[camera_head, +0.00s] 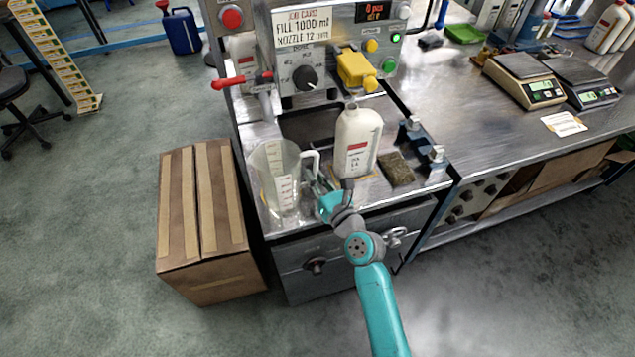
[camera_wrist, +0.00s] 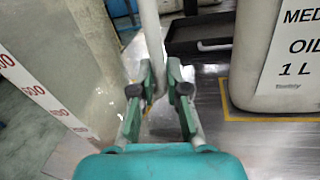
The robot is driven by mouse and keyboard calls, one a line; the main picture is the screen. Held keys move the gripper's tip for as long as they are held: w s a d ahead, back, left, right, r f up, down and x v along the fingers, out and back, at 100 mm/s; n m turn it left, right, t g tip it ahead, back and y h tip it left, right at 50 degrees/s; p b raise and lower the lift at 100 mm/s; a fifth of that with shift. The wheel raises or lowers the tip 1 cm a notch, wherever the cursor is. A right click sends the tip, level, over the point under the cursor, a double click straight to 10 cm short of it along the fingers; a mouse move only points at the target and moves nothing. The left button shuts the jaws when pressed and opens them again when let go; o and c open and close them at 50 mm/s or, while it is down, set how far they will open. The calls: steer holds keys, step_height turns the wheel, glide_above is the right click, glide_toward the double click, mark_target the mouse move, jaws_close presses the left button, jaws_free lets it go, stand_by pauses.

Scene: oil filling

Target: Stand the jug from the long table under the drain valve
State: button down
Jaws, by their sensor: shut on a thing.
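The clear jug (camera_head: 272,190) with a graduated scale is upright over the front left of the machine's metal deck; I cannot tell if its base touches. In the wrist view its wall (camera_wrist: 75,60) with red marks fills the left side. My gripper (camera_head: 318,186) is at its right side, shut on the jug's white handle (camera_wrist: 151,35); the fingers also show in the wrist view (camera_wrist: 157,92). The valve with a red lever (camera_head: 242,82) is on the machine's left side, behind and above the jug in the head view.
A white oil bottle (camera_head: 357,140) stands close right of the jug. A brown pad (camera_head: 396,168) and a dark clamp fixture (camera_head: 424,146) lie further right. A cardboard box (camera_head: 205,215) is on the floor at left. The long table (camera_head: 465,100) with scales (camera_head: 523,80) is at right.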

steer(key=shift+d+x, duration=0.15)
steer(key=shift+x, duration=0.6)
steer(key=shift+d+x, duration=0.15)
steer(key=shift+x, duration=0.6)
steer(key=shift+w+f, duration=0.1)
steer(key=shift+f, duration=0.05)
steer(key=c, duration=1.1)
jaws_free()
steer(key=v, duration=1.2)
